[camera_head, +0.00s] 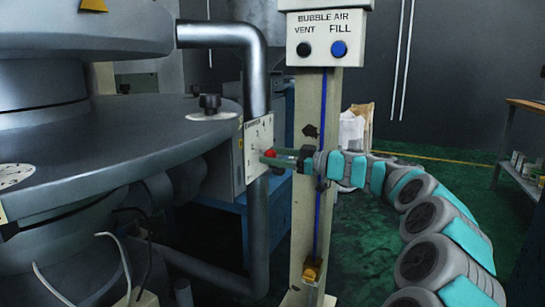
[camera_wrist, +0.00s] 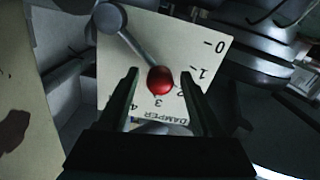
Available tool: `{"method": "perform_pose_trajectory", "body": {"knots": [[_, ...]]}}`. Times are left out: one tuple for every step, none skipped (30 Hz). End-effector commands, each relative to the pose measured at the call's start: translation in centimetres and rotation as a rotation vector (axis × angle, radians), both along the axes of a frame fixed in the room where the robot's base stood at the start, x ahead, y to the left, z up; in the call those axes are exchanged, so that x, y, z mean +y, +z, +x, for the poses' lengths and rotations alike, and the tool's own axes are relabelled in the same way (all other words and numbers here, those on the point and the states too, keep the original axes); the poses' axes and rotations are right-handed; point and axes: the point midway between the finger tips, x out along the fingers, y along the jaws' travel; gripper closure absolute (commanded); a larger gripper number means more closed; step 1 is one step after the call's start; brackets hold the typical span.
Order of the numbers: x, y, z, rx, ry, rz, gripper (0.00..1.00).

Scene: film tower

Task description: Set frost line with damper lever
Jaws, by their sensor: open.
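The damper lever is a grey rod with a red ball knob (camera_wrist: 160,80), pivoting at a round grey hub (camera_wrist: 110,18) in the wrist view. It lies over a white scale plate (camera_wrist: 205,48) marked 0 to 4, with "DAMPER" lettering. The knob lies near the 2 and 3 marks. My gripper (camera_wrist: 160,86) is open, its fingers on either side of the knob in the picture; contact cannot be told. In the head view the red knob (camera_head: 269,153) shows at the tips of my gripper (camera_head: 268,158), beside the damper box (camera_head: 258,140). The frost line is not clearly visible.
A post (camera_head: 328,165) with the "BUBBLE AIR" vent and fill button box (camera_head: 324,38) stands close behind my gripper. A large round grey machine table (camera_head: 110,145) fills the left. A metal pipe (camera_head: 258,75) rises by the damper box. Green floor is open at right.

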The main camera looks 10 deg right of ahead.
Motion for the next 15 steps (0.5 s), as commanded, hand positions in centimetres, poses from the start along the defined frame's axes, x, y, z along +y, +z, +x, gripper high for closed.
{"method": "perform_pose_trajectory", "body": {"knots": [[0.22, -0.04, 0.17, 0.001, 0.0, -0.001, 0.34], [0.31, -0.04, 0.24, 0.001, 0.0, -0.001, 0.34], [0.37, -0.05, 0.3, 0.0, -0.001, -0.001, 0.34], [0.4, -0.05, 0.33, 0.001, -0.001, 0.0, 0.34], [0.42, -0.06, 0.34, 0.001, -0.001, 0.0, 0.34], [0.42, -0.05, 0.34, 0.001, -0.001, 0.0, 0.34], [0.42, -0.06, 0.34, 0.001, -0.001, 0.0, 0.34], [0.41, -0.05, 0.33, 0.001, -0.001, 0.001, 0.34], [0.42, -0.06, 0.33, 0.001, -0.001, 0.001, 0.34], [0.42, -0.06, 0.33, 0.001, -0.001, 0.0, 0.34], [0.41, -0.05, 0.32, 0.001, -0.001, 0.001, 0.36], [0.41, -0.05, 0.32, 0.001, -0.001, 0.001, 0.41], [0.42, -0.06, 0.31, 0.001, 0.0, 0.0, 0.44], [0.41, -0.06, 0.32, 0.001, 0.0, 0.001, 0.47], [0.41, -0.06, 0.32, 0.001, 0.0, 0.0, 0.52]]}}
